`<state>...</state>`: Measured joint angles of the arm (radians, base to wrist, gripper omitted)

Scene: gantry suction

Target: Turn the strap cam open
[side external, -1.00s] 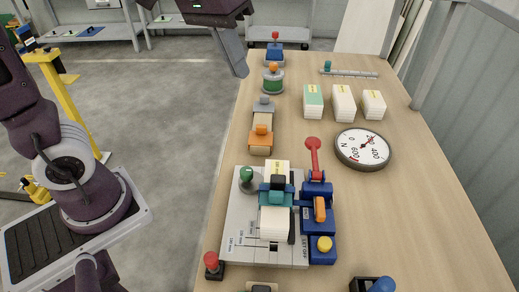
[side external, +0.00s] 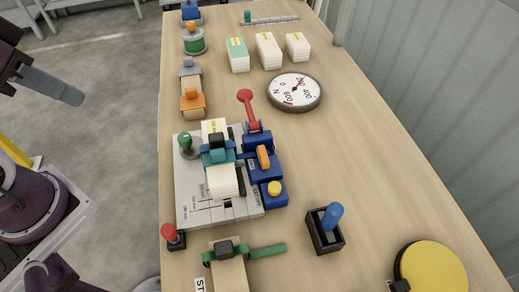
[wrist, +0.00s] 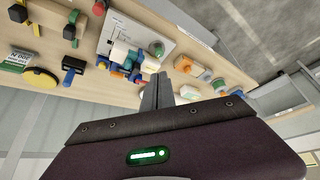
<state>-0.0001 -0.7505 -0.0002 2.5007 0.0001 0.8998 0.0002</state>
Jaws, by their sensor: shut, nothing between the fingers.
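A green strap (side external: 265,251) runs across a beige block (side external: 229,275) at the near end of the bench. A small dark block (side external: 224,248), which looks like the strap's cam, sits on it. A label beside it is cut off by the frame edge. In the wrist view the green strap and dark block (wrist: 71,30) appear at the upper left, small. My gripper (side external: 78,97) is at the left, raised beside the bench and well away from the strap. In the wrist view its fingers (wrist: 158,84) are together and hold nothing.
A grey board (side external: 190,205) with a green knob, white block and blue clamp lies beyond the strap. A red-topped lever (side external: 171,236) stands left of it. A blue-handled lever (side external: 329,222) and yellow disc (side external: 433,270) are to the right. The right bench side is mostly clear.

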